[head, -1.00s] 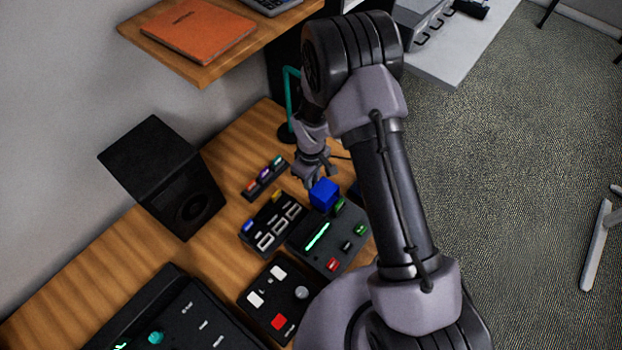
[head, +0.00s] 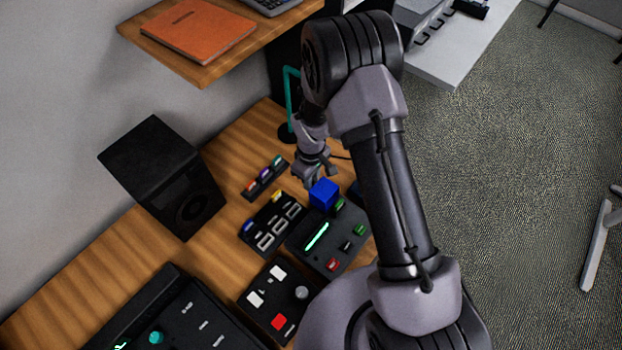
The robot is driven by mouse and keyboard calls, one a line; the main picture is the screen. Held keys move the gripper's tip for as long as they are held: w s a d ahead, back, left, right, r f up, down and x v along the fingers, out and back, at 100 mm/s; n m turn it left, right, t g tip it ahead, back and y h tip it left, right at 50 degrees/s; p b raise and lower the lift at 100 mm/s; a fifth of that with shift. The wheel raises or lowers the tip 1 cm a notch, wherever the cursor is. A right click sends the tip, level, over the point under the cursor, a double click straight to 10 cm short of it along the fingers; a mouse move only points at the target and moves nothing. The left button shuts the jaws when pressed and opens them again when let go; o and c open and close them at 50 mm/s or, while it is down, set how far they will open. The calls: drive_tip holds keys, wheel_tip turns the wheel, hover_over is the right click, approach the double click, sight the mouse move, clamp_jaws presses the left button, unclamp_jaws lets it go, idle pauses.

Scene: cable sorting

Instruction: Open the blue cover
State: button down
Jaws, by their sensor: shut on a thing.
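The blue cover (head: 323,194) is a small box-like blue piece at the back left corner of a dark control box (head: 318,252) on the wooden desk. It looks closed, though its hinge and underside cannot be made out. My gripper (head: 317,180) points down at the cover's far side, its fingertips right by or touching its upper edge. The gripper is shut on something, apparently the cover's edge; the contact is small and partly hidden.
Left of the control box stand a dark socket panel (head: 262,237) and a strip of coloured plugs (head: 265,178). A switch box (head: 270,310) lies in front. A black speaker (head: 165,180) stands at the wall. A wooden shelf (head: 200,72) hangs above the back of the desk.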

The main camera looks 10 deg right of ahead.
drive_tip(key=shift+r, duration=0.15)
drive_tip(key=shift+s+d+r, duration=0.5)
drive_tip(key=shift+s+r, duration=0.05)
drive_tip(key=shift+r, duration=0.15)
drive_tip(key=c, duration=1.3)
unclamp_jaws()
drive_tip(key=shift+d, duration=0.1)
wheel_tip(320, 180, up, 17)
drive_tip(key=p, duration=0.4)
drive_tip(key=shift+r, duration=0.15)
